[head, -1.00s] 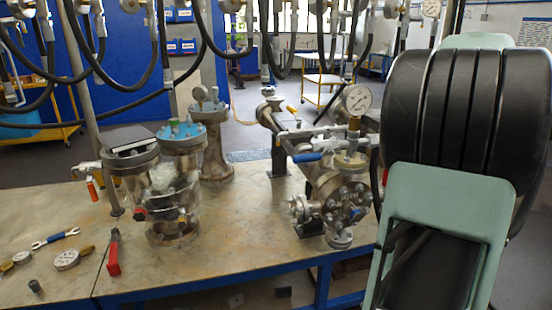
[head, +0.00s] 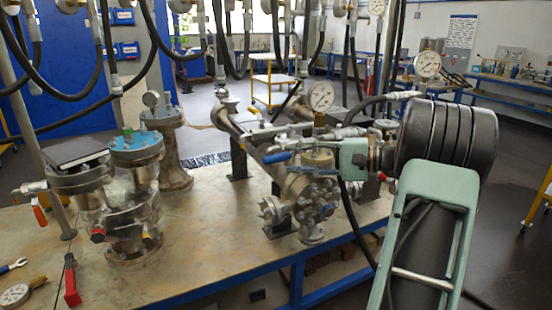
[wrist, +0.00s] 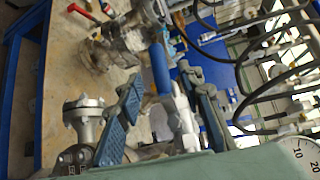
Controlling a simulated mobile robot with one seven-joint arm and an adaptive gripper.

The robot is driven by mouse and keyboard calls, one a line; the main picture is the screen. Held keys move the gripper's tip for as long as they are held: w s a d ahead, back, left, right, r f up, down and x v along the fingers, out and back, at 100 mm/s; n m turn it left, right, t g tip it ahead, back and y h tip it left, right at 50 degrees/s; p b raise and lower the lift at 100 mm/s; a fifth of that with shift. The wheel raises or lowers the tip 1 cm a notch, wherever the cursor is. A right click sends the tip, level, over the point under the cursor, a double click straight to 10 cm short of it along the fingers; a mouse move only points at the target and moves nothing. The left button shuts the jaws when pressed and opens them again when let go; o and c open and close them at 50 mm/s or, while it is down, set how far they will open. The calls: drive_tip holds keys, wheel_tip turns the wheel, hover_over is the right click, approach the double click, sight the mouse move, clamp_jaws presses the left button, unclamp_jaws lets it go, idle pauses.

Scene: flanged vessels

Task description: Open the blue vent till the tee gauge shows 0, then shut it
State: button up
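The blue vent handle (head: 277,157) lies roughly level on the pipework in the head view, left of the tee gauge's stem. The handle also shows in the wrist view (wrist: 159,68), upright in the picture, between my fingers. My gripper (wrist: 163,84) is open, with a finger on either side of the handle and valve; gaps show, and I see no grip. The tee gauge (head: 321,97) is a round white dial above the flanged vessel (head: 314,200); its needle is too small to read. Part of a dial (wrist: 299,154) shows in the wrist view, marked 10 and 20.
Another gauge (head: 428,65) stands above my arm at right. Black hoses hang overhead. The bench front between is clear.

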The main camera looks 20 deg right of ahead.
sight(282, 158)
drive_tip(key=x, duration=0.6)
drive_tip(key=shift+c, duration=0.4)
clamp_jaws()
